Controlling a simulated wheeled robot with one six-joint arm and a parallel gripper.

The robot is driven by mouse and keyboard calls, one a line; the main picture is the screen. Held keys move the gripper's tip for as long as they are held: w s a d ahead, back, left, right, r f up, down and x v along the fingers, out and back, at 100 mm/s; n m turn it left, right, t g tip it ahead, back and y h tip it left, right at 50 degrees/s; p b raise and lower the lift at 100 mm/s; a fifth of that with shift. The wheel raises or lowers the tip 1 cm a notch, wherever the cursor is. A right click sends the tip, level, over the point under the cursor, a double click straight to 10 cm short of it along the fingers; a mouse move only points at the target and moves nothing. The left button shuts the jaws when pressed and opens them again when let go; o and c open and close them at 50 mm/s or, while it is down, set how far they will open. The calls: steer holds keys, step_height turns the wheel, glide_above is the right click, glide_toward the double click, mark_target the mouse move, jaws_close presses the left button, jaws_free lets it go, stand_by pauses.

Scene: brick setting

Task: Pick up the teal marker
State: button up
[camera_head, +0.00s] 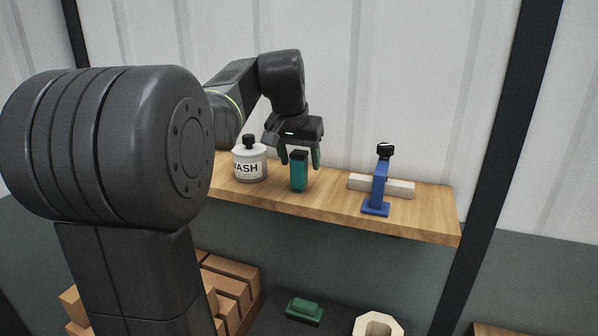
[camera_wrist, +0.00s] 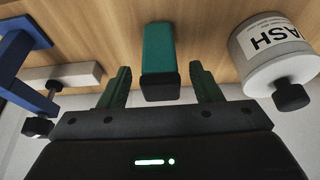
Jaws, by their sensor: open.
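The teal marker (camera_head: 299,173) stands upright on the wooden shelf, with a dark cap on top. It also shows in the wrist view (camera_wrist: 158,50), its dark end towards the camera. My gripper (camera_head: 301,160) is open above the shelf, its green fingers at either side of the marker's upper part in the head view. In the wrist view the two fingertips (camera_wrist: 160,80) flank the capped end, with a gap on each side. Nothing is held.
A white bottle labelled WASH (camera_head: 249,162) stands left of the marker on the shelf (camera_head: 335,203). A blue clamp-like stand (camera_head: 379,190) and a pale bar (camera_head: 400,188) are to the right. A white corrugated wall rises behind. Brown bricks (camera_head: 229,287) lie below.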

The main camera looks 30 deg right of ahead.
steer(key=shift+x, duration=1)
steer(key=shift+c, duration=0.2)
steer(key=c, duration=1)
steer(key=shift+r, duration=0.1)
step_height(320, 180, up, 10)
